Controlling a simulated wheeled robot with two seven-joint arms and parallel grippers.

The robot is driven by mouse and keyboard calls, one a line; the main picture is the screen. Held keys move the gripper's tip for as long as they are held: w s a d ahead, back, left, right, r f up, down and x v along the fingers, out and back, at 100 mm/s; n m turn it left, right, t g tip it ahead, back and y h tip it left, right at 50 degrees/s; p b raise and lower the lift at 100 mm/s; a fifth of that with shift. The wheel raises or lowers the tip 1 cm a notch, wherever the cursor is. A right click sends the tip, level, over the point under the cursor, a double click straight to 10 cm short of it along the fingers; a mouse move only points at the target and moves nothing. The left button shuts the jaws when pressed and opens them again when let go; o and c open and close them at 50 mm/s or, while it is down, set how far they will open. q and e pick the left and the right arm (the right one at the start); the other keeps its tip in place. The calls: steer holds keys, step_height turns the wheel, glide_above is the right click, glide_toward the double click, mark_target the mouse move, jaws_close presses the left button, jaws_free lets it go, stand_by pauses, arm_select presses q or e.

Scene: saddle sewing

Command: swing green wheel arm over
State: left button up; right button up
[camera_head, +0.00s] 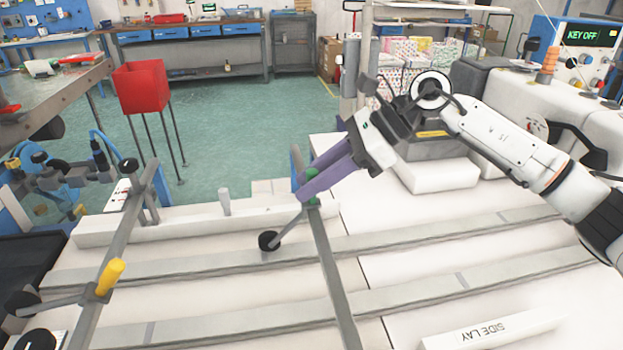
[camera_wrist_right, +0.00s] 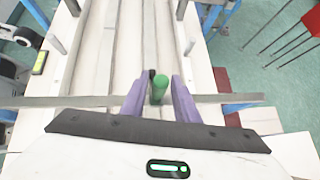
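The green wheel arm is a short grey arm (camera_head: 289,229) with a black wheel (camera_head: 269,241) at its end, lying to the left of a long grey bar (camera_head: 332,270). Its green handle (camera_head: 313,201) is by the bar's far end, partly hidden by my purple fingers. My right gripper (camera_head: 305,189) reaches down to it from the upper right. In the right wrist view the green handle (camera_wrist_right: 160,88) stands between the two fingers of the gripper (camera_wrist_right: 157,82), with a visible gap on both sides.
A yellow handle (camera_head: 109,277) sits on a second grey bar (camera_head: 123,235) at left. Flat grey rails (camera_head: 400,240) cross the white table. A white block marked SIDE LAY (camera_head: 492,331) lies at the front right.

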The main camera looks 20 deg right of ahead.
steer(key=shift+o, duration=0.5)
steer(key=b+v, duration=0.1)
steer(key=v, duration=0.9)
steer(key=shift+d, duration=0.15)
steer(key=shift+s, duration=0.1)
